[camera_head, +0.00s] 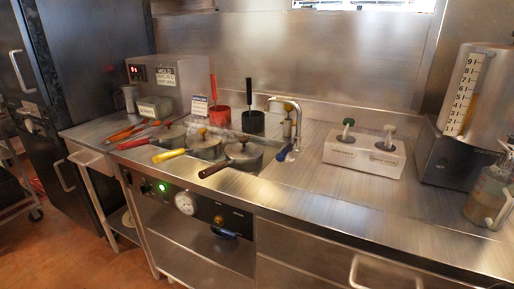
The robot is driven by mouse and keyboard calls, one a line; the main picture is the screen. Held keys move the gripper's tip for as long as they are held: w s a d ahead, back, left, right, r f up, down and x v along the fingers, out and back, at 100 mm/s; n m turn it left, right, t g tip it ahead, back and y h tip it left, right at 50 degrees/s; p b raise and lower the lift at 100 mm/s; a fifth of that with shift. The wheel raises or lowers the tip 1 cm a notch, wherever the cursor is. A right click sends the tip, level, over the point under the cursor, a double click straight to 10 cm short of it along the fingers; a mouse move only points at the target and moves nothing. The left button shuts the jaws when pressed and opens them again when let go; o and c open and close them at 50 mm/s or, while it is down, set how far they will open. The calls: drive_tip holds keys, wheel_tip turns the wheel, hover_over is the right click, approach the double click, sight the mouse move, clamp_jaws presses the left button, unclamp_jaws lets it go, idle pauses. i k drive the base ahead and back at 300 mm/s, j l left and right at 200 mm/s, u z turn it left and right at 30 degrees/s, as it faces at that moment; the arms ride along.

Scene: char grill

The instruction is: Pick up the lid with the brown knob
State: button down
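Three small lidded pots with long handles sit in a row in the counter well, left of centre. The front right pot (243,163) has a dark brown handle (216,168) reaching left. Its grey lid (244,151) is on it, with a small knob (243,140) that looks brown-orange. The middle pot's lid (204,143) has a yellowish knob (202,131), and its handle (170,155) is yellow. The back left pot's lid (169,131) has a small knob, hard to make out, and its handle (135,143) is red. My gripper is not in view.
A metal faucet (290,101) stands just right of the pots. Red and black containers (219,116) with upright handles stand behind them. A white two-pump dispenser (363,156) is farther right. Bare counter (350,205) lies in front of it.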

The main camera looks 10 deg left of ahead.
sight(243, 149)
drive_tip(key=k+j, duration=0.15)
drive_tip(key=j, duration=0.2)
drive_tip(key=k+j, duration=0.2)
drive_tip(key=j, duration=1.4)
drive_tip(key=i+j, duration=0.25)
drive_tip(key=i, duration=0.2)
drive_tip(key=i+j+z, duration=0.1)
drive_tip(key=i, duration=0.4)
drive_tip(key=j, duration=0.1)
